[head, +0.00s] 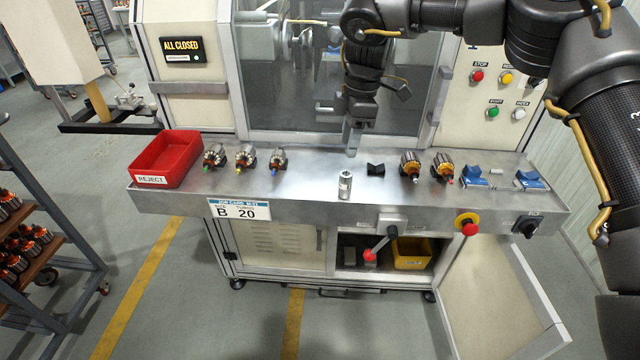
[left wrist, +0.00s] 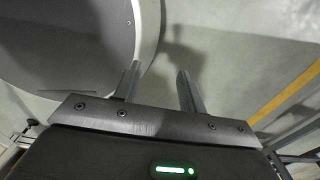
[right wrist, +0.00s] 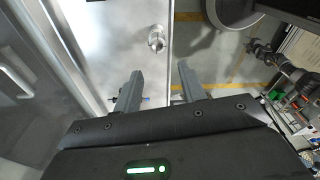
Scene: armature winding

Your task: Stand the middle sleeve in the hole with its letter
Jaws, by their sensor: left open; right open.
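A silver metal sleeve (head: 345,185) stands upright near the front edge of the steel bench, and a round silver piece, likely its top, shows in the right wrist view (right wrist: 156,40). I cannot make out a letter or hole. My right gripper (head: 352,142) hangs above and behind the sleeve, apart from it. It is open and empty in the right wrist view (right wrist: 162,80). My left gripper (left wrist: 158,82) is open and empty in the left wrist view, over the floor, and is outside the head view. A card (head: 238,210) on the bench front reads "B 20".
A red reject bin (head: 165,160) stands at the bench's left end beside several armatures (head: 245,158). A black V-shaped block (head: 376,169) lies right of the sleeve. Two more armatures (head: 410,168) and blue holders (head: 475,178) follow.

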